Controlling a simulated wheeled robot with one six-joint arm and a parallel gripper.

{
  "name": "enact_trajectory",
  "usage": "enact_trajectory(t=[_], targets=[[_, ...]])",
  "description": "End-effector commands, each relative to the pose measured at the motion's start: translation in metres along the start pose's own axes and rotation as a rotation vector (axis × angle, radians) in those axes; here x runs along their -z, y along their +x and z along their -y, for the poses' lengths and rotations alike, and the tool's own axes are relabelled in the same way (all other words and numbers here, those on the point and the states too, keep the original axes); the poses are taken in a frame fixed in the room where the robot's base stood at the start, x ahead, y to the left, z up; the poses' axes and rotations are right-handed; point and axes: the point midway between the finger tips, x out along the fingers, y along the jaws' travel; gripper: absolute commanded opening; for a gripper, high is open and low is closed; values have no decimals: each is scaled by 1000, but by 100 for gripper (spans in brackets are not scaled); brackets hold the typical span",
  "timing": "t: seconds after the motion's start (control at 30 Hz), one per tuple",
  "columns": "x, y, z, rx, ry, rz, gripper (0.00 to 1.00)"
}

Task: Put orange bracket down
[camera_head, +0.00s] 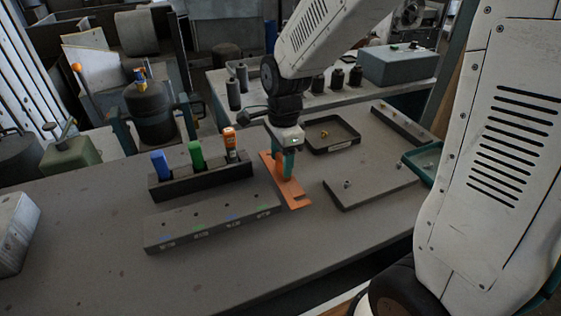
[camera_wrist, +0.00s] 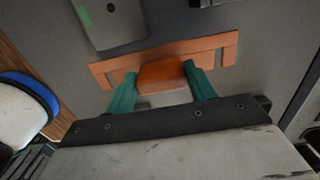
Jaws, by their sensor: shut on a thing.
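The orange bracket (camera_head: 291,192) is a long flat plate with notches near its end and a raised block in the middle. It is at the grey table (camera_head: 254,244), right of the two dark blocks. Whether it touches the table or hangs just above it, I cannot tell. My gripper (camera_head: 287,168) has green fingers and is shut on the bracket from above. In the wrist view the bracket (camera_wrist: 215,54) spans the picture crosswise, with its raised block between the fingertips of my gripper (camera_wrist: 164,76). The fingers hide the sides of that block.
A dark rack (camera_head: 203,184) holds blue, green and orange-capped items at the left. A long grey block (camera_head: 211,222) with coloured marks lies in front of it. A flat grey plate (camera_head: 370,187) and a dark tray (camera_head: 331,136) lie to the right. The table's front left is clear.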

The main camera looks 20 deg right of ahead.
Motion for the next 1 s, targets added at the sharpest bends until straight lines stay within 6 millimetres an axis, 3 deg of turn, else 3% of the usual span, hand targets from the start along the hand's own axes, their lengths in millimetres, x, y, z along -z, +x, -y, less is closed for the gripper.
enact_trajectory(t=[0.13, 0.5, 0.53, 0.6, 1.0], targets=[[-1, 21, -1, -5, -3, 0, 0], [-3, 26, -1, -2, -6, 0, 0], [-3, 26, -1, -2, -6, 0, 60], [-3, 26, -1, -2, -6, 0, 76], [-4, 16, 0, 1, -7, 0, 76]])
